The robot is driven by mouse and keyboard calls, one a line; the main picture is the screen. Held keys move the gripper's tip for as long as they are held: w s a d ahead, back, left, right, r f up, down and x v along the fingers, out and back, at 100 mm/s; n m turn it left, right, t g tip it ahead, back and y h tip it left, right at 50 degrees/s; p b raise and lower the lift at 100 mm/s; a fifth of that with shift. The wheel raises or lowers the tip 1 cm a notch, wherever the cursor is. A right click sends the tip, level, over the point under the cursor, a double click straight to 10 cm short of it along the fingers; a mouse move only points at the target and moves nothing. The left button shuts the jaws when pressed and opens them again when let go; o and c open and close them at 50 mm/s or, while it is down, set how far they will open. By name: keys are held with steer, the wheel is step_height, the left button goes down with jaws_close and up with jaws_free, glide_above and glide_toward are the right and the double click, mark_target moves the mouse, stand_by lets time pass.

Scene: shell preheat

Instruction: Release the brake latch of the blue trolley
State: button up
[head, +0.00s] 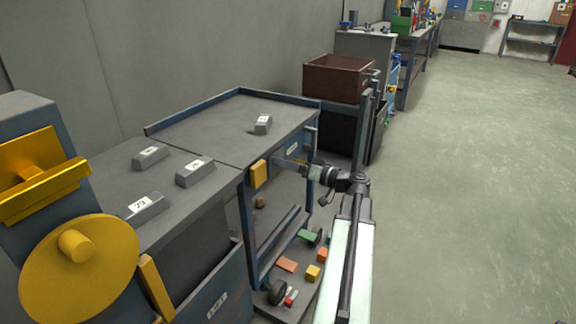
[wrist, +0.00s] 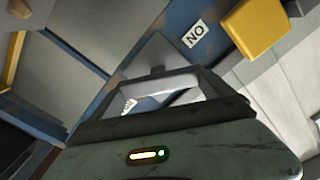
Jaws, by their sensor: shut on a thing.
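The blue trolley (head: 215,125) has a grey top and a raised blue rim, and stands against the wall left of centre. My gripper (head: 285,163) is at its front side, just under the top's edge. In the wrist view my gripper (wrist: 155,60) is shut on a small grey part of the trolley's side. This seems to be the brake latch, mostly hidden by the fingers. A yellow block (head: 258,173) sits on the front to the left of the gripper. It shows at the upper right in the wrist view (wrist: 258,28), apart from the fingers, near a white label (wrist: 195,33).
Small coloured blocks (head: 287,264) lie low beneath. A brown bin (head: 335,78) stands behind. The floor (head: 480,180) at right is clear.

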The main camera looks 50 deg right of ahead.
steer(key=m, duration=0.5)
steer(key=shift+d+f+m, duration=0.1)
steer(key=shift+m, duration=0.2)
steer(key=m, duration=0.5)
steer(key=shift+f, duration=0.1)
steer(key=shift+m, duration=0.4)
steer(key=o, duration=1.1)
steer(key=v, duration=0.7)
steer(key=shift+s, duration=0.4)
steer(key=shift+d, duration=0.1)
